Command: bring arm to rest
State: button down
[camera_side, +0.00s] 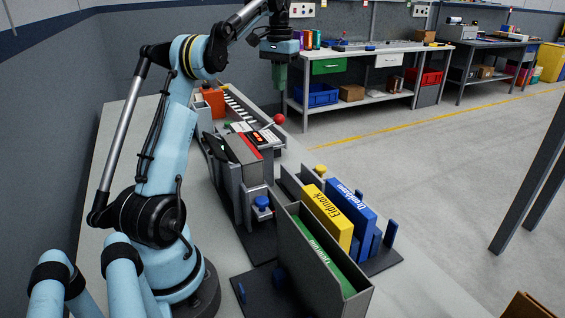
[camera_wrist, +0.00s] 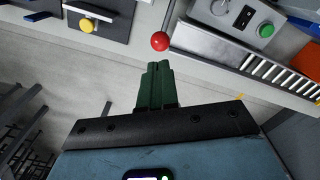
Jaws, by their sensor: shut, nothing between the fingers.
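My gripper (camera_side: 279,78) hangs pointing down at the end of my raised blue arm, in the upper middle of the side view. Its green fingers are together with nothing between them. In the wrist view the shut fingers of my gripper (camera_wrist: 158,72) point up the picture, just below a red ball (camera_wrist: 160,41) in that view. The side view shows the red ball (camera_side: 279,119) lower than the fingers, near the back of the bench. The fingers look clear of everything around them.
On the bench stand a grey machine (camera_side: 240,150) with a red stripe, a yellow box (camera_side: 328,212), a blue box (camera_side: 352,208) and a grey holder (camera_side: 310,262) with a green box inside. An orange block (camera_side: 214,102) sits at the back. Open floor (camera_side: 440,160) lies to the right.

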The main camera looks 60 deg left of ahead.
jog(key=shift+f, duration=0.1)
jog(key=shift+f, duration=3.4)
jog(key=w+d+r+m+t, duration=0.1)
jog(key=w+d+r, duration=0.15)
jog(key=d, duration=0.65)
jog(key=m+t+y, duration=0.1)
jog(key=m+t, duration=0.2)
send_over(318, 203)
jog(key=w+a, duration=0.6)
jog(key=a, duration=0.3)
jog(key=s+d+f+t, duration=0.1)
jog(key=d, duration=0.1)
jog(key=s+d+f+m+t, duration=0.1)
jog(key=s+d+f, duration=0.1)
jog(key=d, duration=0.1)
jog(key=s+d+f, duration=0.2)
jog(key=d, duration=0.1)
jog(key=shift+s+d+f+m+t+h, duration=0.15)
jog(key=shift+s+m+t+h, duration=0.1)
jog(key=shift+m+t+h, duration=0.15)
jog(key=shift+s+d+f, duration=0.3)
jog(key=shift+d+f, duration=0.1)
